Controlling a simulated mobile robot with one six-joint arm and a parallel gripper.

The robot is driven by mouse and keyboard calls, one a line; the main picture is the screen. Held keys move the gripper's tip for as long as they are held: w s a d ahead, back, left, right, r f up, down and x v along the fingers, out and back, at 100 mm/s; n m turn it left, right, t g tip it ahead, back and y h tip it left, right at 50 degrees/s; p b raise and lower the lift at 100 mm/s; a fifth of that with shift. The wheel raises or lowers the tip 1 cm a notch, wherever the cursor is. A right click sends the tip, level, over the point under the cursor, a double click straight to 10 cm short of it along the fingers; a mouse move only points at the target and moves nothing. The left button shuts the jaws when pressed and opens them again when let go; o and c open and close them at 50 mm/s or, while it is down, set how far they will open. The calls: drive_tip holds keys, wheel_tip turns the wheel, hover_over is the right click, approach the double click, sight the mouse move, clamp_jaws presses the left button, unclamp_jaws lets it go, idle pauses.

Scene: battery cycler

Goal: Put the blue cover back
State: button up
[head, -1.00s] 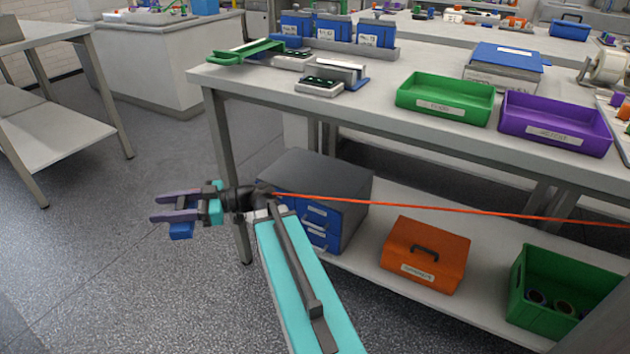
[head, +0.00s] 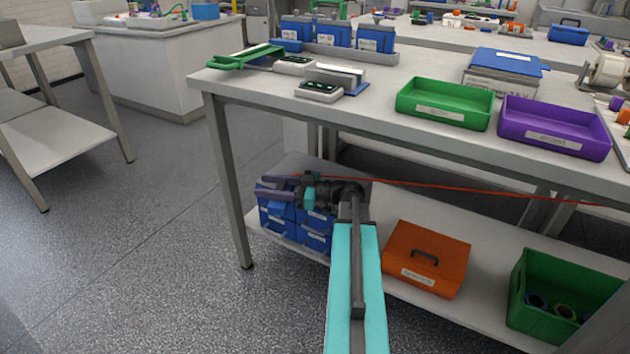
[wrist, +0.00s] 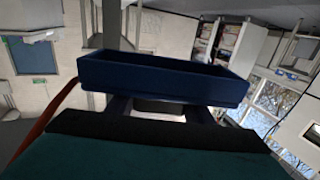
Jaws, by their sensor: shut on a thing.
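The blue cover (wrist: 160,80) shows in the wrist view as a shallow, dark blue, open-sided shell across the fingers. My gripper (head: 263,187) is shut on it. In the head view the gripper is below bench height, pointing left in front of the blue drawer unit. There the cover is hard to tell from the blue drawers behind. On the bench, a small white device with a dark face (head: 319,91) stands beside a grey upright plate on a blue base (head: 355,88). A similar device (head: 293,66) is behind. Which of these the cover belongs to cannot be told.
The bench (head: 440,135) carries labelled blue units (head: 375,38), a green tool (head: 240,57), a green tray (head: 445,103), a purple tray (head: 555,127) and a blue-topped box (head: 505,68). The drawer unit (head: 295,222) and an orange case (head: 425,258) sit below. A red cable (head: 450,186) crosses in front.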

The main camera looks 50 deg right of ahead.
drive_tip(key=s+d+f+m+t+h, duration=0.1)
drive_tip(key=s+d+m+h, duration=0.1)
drive_tip(key=s+d, duration=0.6)
drive_tip(key=s+d+f+m+t+h, duration=0.1)
drive_tip(key=s+d+h, duration=0.3)
drive_tip(key=s+d, duration=0.4)
drive_tip(key=d+m, duration=0.1)
drive_tip(key=d, duration=0.3)
drive_tip(key=shift+f+t, duration=0.3)
drive_tip(key=shift+w, duration=0.1)
drive_tip(key=w+d+b, duration=0.1)
drive_tip(key=w, duration=0.3)
drive_tip(key=w+d+f+b, duration=0.1)
drive_tip(key=w+d+b, duration=0.1)
drive_tip(key=w, duration=0.3)
drive_tip(key=w+d+b, duration=0.1)
drive_tip(key=w+b, duration=0.1)
drive_tip(key=w, duration=0.2)
drive_tip(key=shift+w+d+f, duration=0.2)
drive_tip(key=shift+w+d, duration=0.15)
drive_tip(key=shift+w, duration=0.05)
drive_tip(key=shift+w+d+b, duration=0.15)
drive_tip(key=shift+w+b, duration=0.1)
drive_tip(key=shift+b, duration=0.05)
drive_tip(key=f+b, duration=0.2)
drive_tip(key=f, duration=0.1)
drive_tip(key=shift+w+d, duration=0.1)
drive_tip(key=shift+w, duration=0.3)
drive_tip(key=shift+f+b, duration=0.3)
drive_tip(key=shift+b, duration=0.1)
